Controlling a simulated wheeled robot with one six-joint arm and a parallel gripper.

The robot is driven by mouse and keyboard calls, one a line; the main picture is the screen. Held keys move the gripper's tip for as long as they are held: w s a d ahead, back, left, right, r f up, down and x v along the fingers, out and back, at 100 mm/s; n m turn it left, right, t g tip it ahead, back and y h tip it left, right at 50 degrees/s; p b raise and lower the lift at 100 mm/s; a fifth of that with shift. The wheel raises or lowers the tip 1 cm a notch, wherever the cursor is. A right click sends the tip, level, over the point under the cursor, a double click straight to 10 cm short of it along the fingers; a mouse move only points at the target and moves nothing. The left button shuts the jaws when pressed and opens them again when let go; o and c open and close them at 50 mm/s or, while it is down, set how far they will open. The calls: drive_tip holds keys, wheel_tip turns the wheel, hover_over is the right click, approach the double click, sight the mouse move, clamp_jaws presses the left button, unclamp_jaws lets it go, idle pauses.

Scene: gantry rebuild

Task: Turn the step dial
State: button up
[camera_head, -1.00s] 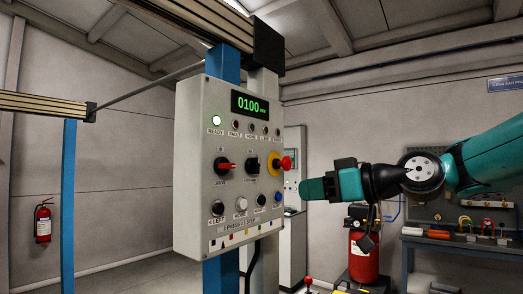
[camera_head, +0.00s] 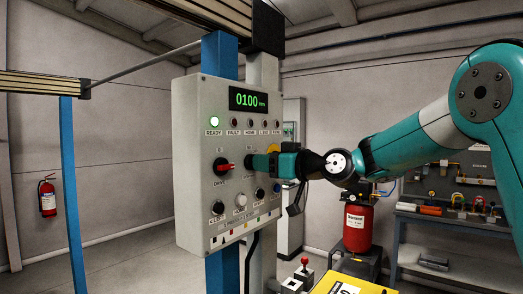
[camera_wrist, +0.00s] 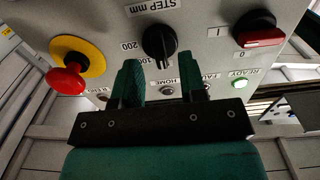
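The step dial (camera_wrist: 160,42) is a black knob under a "STEP mm" label, seen upside down in the wrist view. Marks "200" and "100" stand beside it, and its bar lies roughly along the picture's vertical. My gripper (camera_wrist: 160,72) is open, one green finger to each side of the dial's line, with the fingertips close to it. I cannot tell if they touch it. In the head view my gripper (camera_head: 253,163) reaches the control panel (camera_head: 190,150) and hides the dial. The panel's display (camera_head: 248,100) reads 0100 mm in green.
The red-handled drive switch (camera_head: 222,167) sits left of my gripper. The emergency stop, a red button (camera_wrist: 67,80) on a yellow disc, is close on the other side. A row of buttons (camera_head: 240,200) lies below. A green ready lamp (camera_head: 214,121) is lit.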

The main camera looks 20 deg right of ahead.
drive_tip(key=shift+x, duration=1)
drive_tip(key=shift+c, duration=0.2)
clamp_jaws()
